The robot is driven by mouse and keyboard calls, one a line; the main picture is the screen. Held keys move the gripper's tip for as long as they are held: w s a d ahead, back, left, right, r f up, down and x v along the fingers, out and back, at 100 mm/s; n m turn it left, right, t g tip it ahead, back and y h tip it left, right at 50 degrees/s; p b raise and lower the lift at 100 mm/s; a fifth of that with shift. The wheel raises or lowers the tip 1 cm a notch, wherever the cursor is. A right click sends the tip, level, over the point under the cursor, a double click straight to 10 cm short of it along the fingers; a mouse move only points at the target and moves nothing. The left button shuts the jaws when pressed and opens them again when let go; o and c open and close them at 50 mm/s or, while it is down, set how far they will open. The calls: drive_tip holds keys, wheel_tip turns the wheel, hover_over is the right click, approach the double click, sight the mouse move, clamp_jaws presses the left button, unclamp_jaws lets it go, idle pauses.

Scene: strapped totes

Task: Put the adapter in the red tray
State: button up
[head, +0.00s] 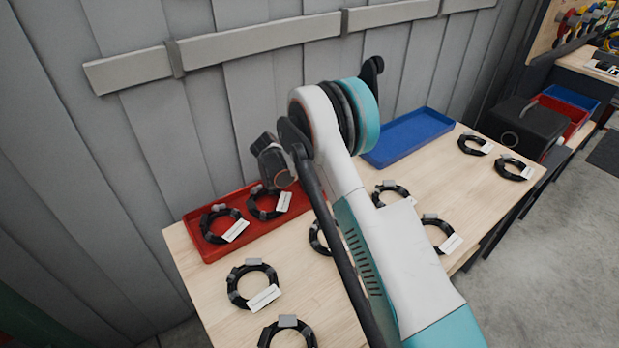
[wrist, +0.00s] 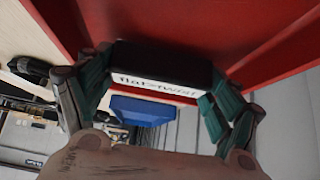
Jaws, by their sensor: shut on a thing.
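The red tray (head: 247,237) lies at the far left of the table, against the wall; its red surface (wrist: 215,25) fills the top of the wrist view. My gripper (wrist: 160,75) is shut on the adapter (wrist: 160,62), a black block with a white printed label, close to the red tray. In the head view my gripper (head: 272,165) is over the tray's back part, partly hidden by my arm. Two black cable coils with white tags, a left one (head: 211,224) and a right one (head: 254,207), show at the tray. The held block is not clear in the head view.
A blue tray (head: 410,138) lies farther right along the wall and shows in the wrist view (wrist: 140,110). Several tagged black coils, one at the front left (head: 234,286), lie about the wooden table. The grey wall (head: 150,150) stands right behind the trays.

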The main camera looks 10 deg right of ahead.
drive_tip(key=shift+f+b, duration=0.4)
drive_tip(key=shift+f, duration=0.05)
drive_tip(key=o, duration=1.2)
drive_tip(key=shift+c, duration=0.2)
drive_tip(key=shift+r, duration=0.1)
